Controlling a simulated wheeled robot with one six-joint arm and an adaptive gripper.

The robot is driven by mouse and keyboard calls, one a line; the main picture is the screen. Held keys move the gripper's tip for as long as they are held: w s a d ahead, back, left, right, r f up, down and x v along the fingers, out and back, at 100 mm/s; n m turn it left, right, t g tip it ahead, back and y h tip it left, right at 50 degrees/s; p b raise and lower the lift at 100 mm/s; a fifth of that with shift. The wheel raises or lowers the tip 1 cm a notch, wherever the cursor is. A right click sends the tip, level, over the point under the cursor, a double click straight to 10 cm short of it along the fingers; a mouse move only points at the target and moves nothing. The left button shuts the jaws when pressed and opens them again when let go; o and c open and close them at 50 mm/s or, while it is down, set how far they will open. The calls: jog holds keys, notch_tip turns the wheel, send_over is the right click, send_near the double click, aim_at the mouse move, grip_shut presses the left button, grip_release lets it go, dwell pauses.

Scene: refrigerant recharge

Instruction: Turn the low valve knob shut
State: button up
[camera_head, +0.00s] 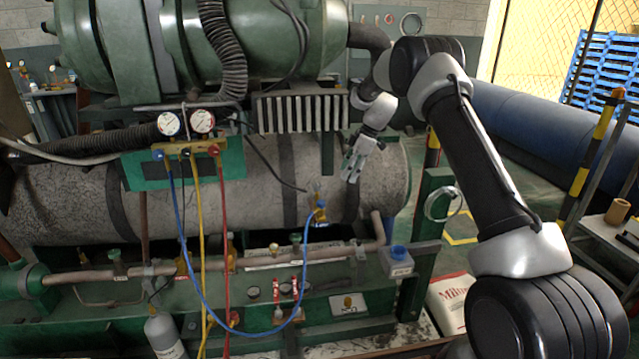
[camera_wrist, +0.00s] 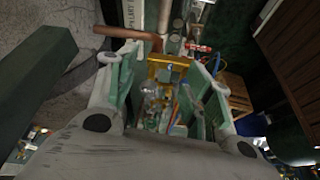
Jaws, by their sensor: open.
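The gauge manifold (camera_head: 187,147) hangs on a green panel in the head view, with two white gauges above it. A small blue knob (camera_head: 157,154) is at its left end and a red knob (camera_head: 213,150) at its right end; I take the blue one as the low valve knob. My gripper (camera_head: 351,176) is open and empty, well to the right of the manifold, in front of the grey tank. The wrist view shows its fingers (camera_wrist: 165,75) spread, with a blurred yellow-and-blue item beyond them that I cannot identify.
Blue, yellow and red hoses hang from the manifold; the blue hose (camera_head: 200,295) loops to a brass fitting (camera_head: 320,212) below my gripper. A ribbed black hose (camera_head: 222,50) and a finned block (camera_head: 300,112) sit above. A green post (camera_head: 437,205) stands to the right.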

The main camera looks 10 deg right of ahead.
send_over(318, 185)
jog(key=d, duration=0.2)
jog(key=x, duration=0.3)
jog(key=shift+s+f, duration=0.25)
jog(key=shift+f, duration=0.2)
jog(key=shift+a+f, duration=0.15)
jog(key=shift+f, duration=0.35)
jog(key=c, duration=1)
